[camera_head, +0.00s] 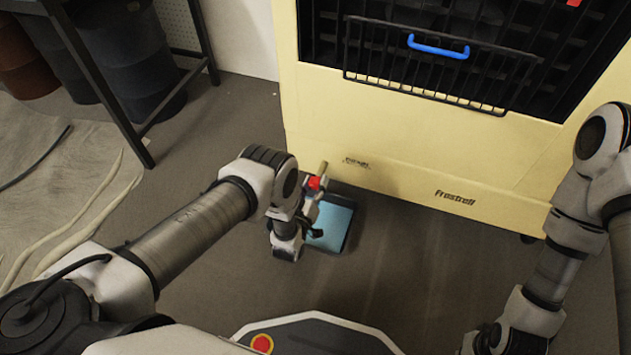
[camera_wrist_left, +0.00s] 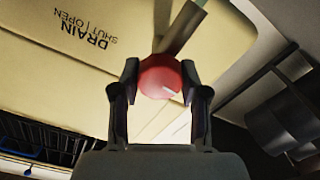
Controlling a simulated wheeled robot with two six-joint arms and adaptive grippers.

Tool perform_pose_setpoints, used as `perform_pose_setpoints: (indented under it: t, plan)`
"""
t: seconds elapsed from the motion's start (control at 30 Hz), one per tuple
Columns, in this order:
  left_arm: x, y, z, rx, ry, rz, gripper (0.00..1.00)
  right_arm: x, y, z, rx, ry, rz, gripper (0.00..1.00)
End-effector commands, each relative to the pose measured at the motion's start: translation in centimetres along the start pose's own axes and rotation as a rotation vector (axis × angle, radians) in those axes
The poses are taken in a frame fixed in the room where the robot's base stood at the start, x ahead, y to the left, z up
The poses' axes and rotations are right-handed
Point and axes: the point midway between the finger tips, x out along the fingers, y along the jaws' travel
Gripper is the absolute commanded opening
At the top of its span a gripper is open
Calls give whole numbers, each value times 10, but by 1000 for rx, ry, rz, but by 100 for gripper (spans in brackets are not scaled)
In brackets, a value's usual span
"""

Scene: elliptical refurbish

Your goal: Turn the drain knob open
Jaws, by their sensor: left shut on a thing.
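The drain knob (camera_wrist_left: 161,76) is a round red knob with a pale mark on its face, on a short brass-coloured pipe (camera_wrist_left: 180,27). In the left wrist view my left gripper (camera_wrist_left: 160,88) has one finger on each side of the knob and is shut on it. The lettering "DRAIN SHUT | OPEN" (camera_wrist_left: 88,30) shows on the cream panel. In the head view the red knob (camera_head: 315,183) is at the low front of the cream Frostrell machine (camera_head: 420,150), with my left gripper (camera_head: 312,205) at it. My right gripper (camera_head: 490,340) is at the bottom right, mostly cut off.
A tray with blue content (camera_head: 343,212) lies on the floor below the knob. A black rack with a blue handle (camera_head: 438,47) is on the machine's front. Dark barrels (camera_head: 135,50) and a metal table leg stand at the left. The floor right of the tray is clear.

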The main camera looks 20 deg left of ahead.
Motion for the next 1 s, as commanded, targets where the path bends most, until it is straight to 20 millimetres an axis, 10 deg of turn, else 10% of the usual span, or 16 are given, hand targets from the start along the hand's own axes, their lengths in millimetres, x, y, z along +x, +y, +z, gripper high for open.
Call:
perform_pose_setpoints:
  t: [0.77,0.8,0.83,1.0]
  plan:
    - [2,0,-2,-116,4,1,9,-4,0,0,0,0,0,0]
    - [2,0,-2,-116,4,1,58,-4,0,0,0,0,0,0]
    - [2,0,-2,-116,4,1,69,-4,0,0,0,0,0,0]
    - [1,0,-1,-115,2,0,70,-4,0,0,0,0,0,0]
